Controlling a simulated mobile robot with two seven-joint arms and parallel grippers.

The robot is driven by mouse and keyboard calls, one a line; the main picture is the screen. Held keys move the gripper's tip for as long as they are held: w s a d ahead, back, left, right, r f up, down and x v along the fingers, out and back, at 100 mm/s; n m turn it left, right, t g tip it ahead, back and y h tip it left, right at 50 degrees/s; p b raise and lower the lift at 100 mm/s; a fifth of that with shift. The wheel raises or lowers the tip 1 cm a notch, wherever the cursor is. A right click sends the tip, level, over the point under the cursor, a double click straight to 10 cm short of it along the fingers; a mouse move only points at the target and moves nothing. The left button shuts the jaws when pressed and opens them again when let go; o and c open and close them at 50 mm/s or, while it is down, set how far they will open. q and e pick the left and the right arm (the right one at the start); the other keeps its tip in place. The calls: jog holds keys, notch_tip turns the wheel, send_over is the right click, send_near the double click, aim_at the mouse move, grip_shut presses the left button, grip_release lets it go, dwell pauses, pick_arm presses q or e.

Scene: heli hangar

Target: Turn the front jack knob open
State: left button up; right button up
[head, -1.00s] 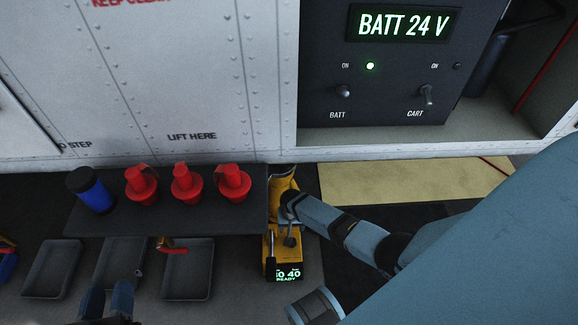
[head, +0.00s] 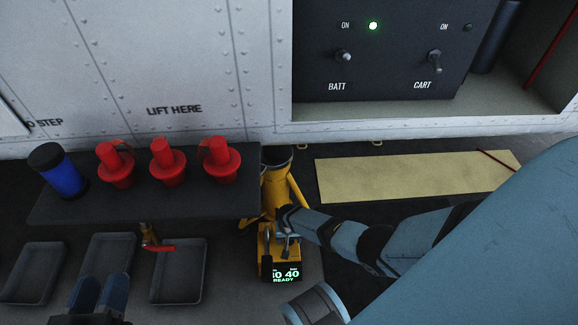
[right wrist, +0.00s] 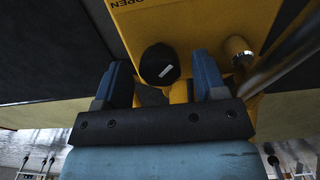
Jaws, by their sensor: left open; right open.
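The yellow jack (head: 274,190) stands on the floor right of the dark shelf, with a lit display reading 40 and READY. In the right wrist view its black round knob (right wrist: 160,65) with a white mark sits on the yellow body (right wrist: 205,25), below an upside-down OPEN label. My right gripper (right wrist: 162,72) is open, one blue finger on each side of the knob; I cannot tell whether they touch it. In the head view my right gripper (head: 284,222) is at the jack and hides part of it. My left gripper (head: 98,292) is open and empty above the grey trays.
The shelf (head: 130,205) carries a blue cylinder (head: 65,172) and red plugs (head: 167,162). A red-handled valve (head: 155,240) hangs under it, above grey trays (head: 32,272). A panel (head: 385,80) with BATT and CART switches is behind. A yellow mat (head: 400,172) lies right.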

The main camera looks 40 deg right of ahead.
jog(key=c, duration=0.9)
